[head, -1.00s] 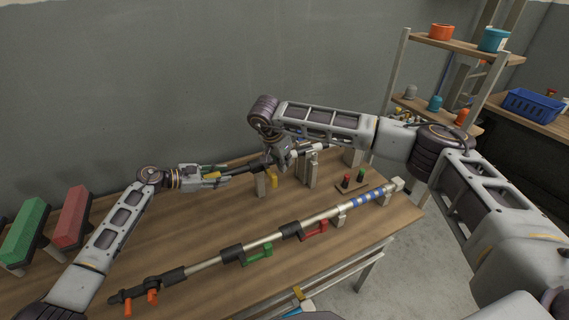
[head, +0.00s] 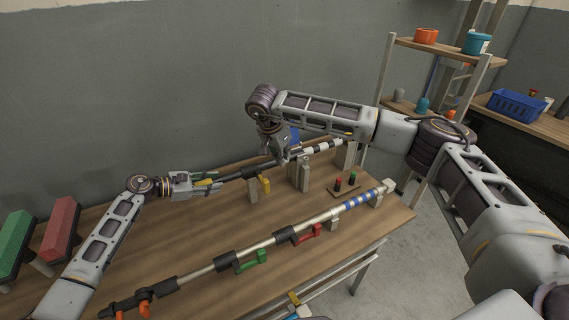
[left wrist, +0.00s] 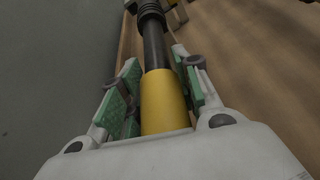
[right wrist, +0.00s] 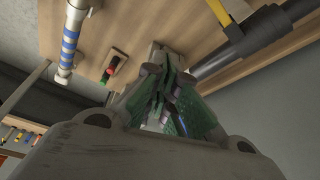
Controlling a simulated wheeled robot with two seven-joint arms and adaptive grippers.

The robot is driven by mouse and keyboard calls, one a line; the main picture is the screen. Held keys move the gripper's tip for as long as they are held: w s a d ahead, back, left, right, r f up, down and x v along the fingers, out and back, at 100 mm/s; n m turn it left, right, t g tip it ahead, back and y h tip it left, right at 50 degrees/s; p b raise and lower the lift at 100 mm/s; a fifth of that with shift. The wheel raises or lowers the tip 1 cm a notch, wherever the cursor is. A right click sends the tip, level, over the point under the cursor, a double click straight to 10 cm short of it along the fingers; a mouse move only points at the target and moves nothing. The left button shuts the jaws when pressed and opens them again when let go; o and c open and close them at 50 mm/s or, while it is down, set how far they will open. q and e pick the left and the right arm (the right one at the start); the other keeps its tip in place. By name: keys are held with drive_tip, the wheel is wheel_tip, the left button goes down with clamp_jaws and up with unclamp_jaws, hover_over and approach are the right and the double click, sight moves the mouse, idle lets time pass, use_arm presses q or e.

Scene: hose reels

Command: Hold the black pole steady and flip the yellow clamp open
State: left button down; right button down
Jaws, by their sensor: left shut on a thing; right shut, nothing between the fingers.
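The black pole (head: 236,173) lies along the back of the table on wooden supports, with a black-and-white banded right end. My left gripper (head: 214,181) is shut around the pole's yellow sleeve (left wrist: 163,103), near its left end. The yellow clamp (head: 265,184) hangs down on the front side of the pole, right of my left gripper. In the right wrist view the clamp's yellow lever (right wrist: 222,17) is at the top, left of the black pole (right wrist: 245,52). My right gripper (right wrist: 171,88) is shut and empty, beside the pole and apart from the lever.
A second pole (head: 310,222) with green and red clamps and blue bands lies across the front of the table. A small board with red and green knobs (head: 345,184) stands between the poles. Red (head: 62,225) and green blocks are at left; a shelf is at right.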

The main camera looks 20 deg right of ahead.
drive_tip(key=shift+w+v, duration=0.25)
drive_tip(key=shift+v, duration=1.15)
drive_tip(key=shift+w+v, duration=0.2)
drive_tip(key=shift+v, duration=1.15)
drive_tip(key=shift+a, duration=0.15)
use_arm(q)
drive_tip(key=c, duration=1)
unclamp_jaws()
drive_tip(key=shift+o, duration=0.2)
drive_tip(key=shift+a, duration=0.1)
drive_tip(key=v, duration=1.1)
drive_tip(key=shift+a, duration=0.35)
drive_tip(key=shift+s, duration=0.1)
drive_tip(key=shift+s, duration=0.1)
use_arm(e)
drive_tip(key=shift+s, duration=0.15)
